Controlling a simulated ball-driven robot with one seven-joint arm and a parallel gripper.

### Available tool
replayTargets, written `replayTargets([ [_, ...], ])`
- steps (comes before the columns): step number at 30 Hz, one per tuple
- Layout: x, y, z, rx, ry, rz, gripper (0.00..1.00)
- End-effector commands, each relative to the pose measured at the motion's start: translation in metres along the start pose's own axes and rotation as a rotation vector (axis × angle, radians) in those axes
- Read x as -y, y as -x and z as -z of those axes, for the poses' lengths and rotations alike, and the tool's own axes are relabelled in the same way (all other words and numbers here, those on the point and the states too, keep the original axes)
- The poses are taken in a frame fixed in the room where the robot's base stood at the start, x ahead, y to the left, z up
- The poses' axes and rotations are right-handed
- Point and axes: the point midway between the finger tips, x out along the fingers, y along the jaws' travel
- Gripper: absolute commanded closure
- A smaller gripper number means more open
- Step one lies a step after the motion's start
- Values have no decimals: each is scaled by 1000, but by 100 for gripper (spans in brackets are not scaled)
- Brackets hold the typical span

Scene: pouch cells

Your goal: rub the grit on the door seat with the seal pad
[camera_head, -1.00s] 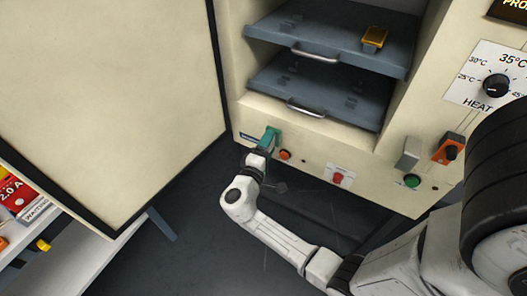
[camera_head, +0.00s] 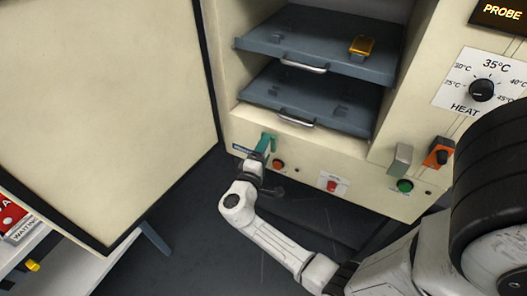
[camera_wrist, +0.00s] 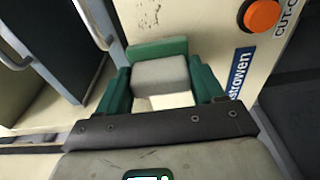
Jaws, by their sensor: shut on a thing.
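My gripper (camera_head: 265,144) is at the lower left of the cabinet front, by the door opening. In the wrist view its green fingers (camera_wrist: 160,76) are shut on the seal pad (camera_wrist: 160,73), a light grey block with a green strip along its far edge. The door seat (camera_wrist: 190,22) is the cream cabinet face just beyond the pad. The grit (camera_wrist: 148,13) shows there as a small patch of dark specks, beyond the green strip and apart from it. Whether the pad touches the seat is unclear. I cannot make out the grit in the head view.
The open cabinet door (camera_head: 110,100) stands at the left. Shelves (camera_head: 320,38) with handles are above, one bearing a yellow-topped item (camera_head: 362,46). An orange button (camera_wrist: 262,15) is close right of the grit; red (camera_head: 331,186) and green (camera_head: 405,186) buttons lie further right.

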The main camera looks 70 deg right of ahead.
Motion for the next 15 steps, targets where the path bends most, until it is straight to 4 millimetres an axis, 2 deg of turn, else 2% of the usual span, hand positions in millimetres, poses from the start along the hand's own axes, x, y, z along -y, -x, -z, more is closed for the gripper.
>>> replayTargets([
  [15, 0, -10, -1, 1, -1, 0, 57],
])
